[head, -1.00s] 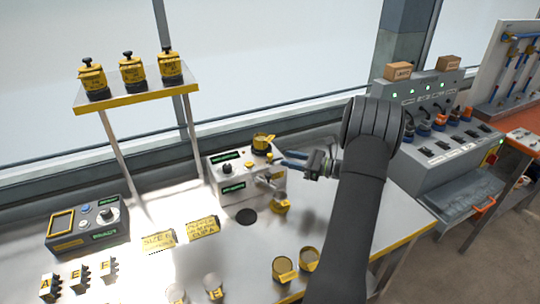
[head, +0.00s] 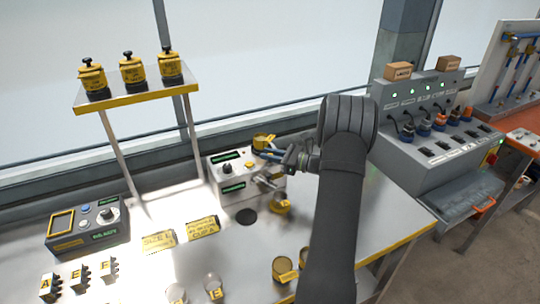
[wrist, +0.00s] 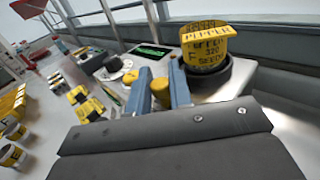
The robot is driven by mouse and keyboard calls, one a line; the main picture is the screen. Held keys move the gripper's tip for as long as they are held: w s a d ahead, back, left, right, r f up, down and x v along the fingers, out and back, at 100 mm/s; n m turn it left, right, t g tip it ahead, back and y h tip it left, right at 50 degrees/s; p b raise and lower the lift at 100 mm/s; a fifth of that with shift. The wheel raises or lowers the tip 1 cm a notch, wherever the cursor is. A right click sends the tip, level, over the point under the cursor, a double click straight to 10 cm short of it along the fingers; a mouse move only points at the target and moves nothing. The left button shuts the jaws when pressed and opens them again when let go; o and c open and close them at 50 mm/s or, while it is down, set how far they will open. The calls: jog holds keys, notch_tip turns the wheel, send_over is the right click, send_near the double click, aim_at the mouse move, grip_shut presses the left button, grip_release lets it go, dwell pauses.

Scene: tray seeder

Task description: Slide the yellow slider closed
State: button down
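The grey seeder box (head: 222,172) stands on the bench in the head view, with a yellow cup (head: 263,140) on its top. In the wrist view that cup, labelled PEPPER (wrist: 208,50), sits in a dark ring right of my fingers. My gripper (head: 268,153) is at the box top, beside and below the cup. In the wrist view my gripper (wrist: 160,88) has its two blue fingers apart, on either side of a yellow knob, seemingly the yellow slider (wrist: 160,94). I cannot tell whether they touch it. In the head view my gripper hides the slider.
A metal spout (head: 268,183) and a yellow cup (head: 281,206) are at the box's right side. A shelf (head: 135,97) with three yellow jars stands behind left. A control box (head: 88,228) is at left. More cups stand at the front. Bench on the right is clear.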

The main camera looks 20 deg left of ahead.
jog(key=shift+w+d, duration=1.4)
jog(key=c, duration=1.3)
grip_release()
jog(key=shift+c, duration=0.2)
jog(key=d, duration=1.7)
jog(key=shift+d, duration=0.25)
jog(key=shift+a, duration=0.15)
jog(key=a, duration=1.7)
jog(key=shift+s+a, duration=0.1)
jog(key=shift+a, duration=0.15)
